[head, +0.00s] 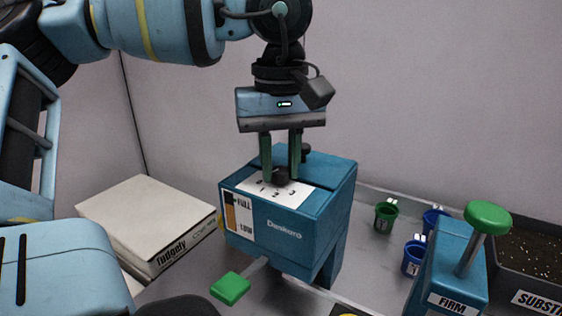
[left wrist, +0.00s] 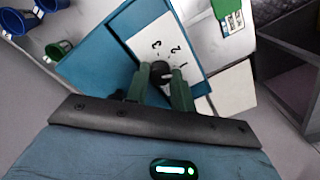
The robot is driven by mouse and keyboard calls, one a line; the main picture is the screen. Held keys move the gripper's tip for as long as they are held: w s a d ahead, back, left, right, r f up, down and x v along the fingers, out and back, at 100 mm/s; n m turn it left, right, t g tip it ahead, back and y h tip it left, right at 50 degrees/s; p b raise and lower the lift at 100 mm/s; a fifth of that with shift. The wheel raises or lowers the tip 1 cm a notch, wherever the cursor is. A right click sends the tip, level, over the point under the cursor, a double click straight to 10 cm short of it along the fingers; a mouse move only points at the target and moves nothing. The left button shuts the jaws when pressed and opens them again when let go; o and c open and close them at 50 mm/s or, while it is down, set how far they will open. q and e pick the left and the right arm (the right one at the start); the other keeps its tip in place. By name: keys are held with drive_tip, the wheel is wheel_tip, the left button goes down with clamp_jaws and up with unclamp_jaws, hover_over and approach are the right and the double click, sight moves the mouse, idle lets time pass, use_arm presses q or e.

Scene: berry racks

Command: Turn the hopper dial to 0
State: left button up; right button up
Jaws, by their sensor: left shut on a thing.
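The hopper (head: 282,228) is a blue box marked "Denikara", standing on the bench in the middle of the head view. A white dial plate (head: 262,189) with printed numbers lies on its top. The dark dial knob (head: 281,176) sits on this plate; it also shows in the left wrist view (left wrist: 161,70), near the numbers 1, 2 and 3. My left gripper (head: 281,168) points straight down from above, its green fingers shut on the knob. The fingers hide part of the knob and plate, and I cannot tell which number it points to. My right gripper is not in view.
A green paddle (head: 231,288) sticks out at the hopper's front. Green (head: 385,216) and blue cups (head: 413,257), a "FIRM" press (head: 455,265) with a green knob, and a substrate tray (head: 532,251) stand to the right.

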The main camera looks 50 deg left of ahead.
sight(280, 169)
use_arm(q)
drive_tip(key=m, duration=0.4)
drive_tip(key=shift+r+m, duration=0.1)
drive_tip(key=shift+m, duration=0.2)
drive_tip(key=m, duration=0.4)
idle(0.3)
drive_tip(key=o, duration=1)
wheel_tip(280, 169, up, 8)
drive_tip(key=shift+f, duration=0.1)
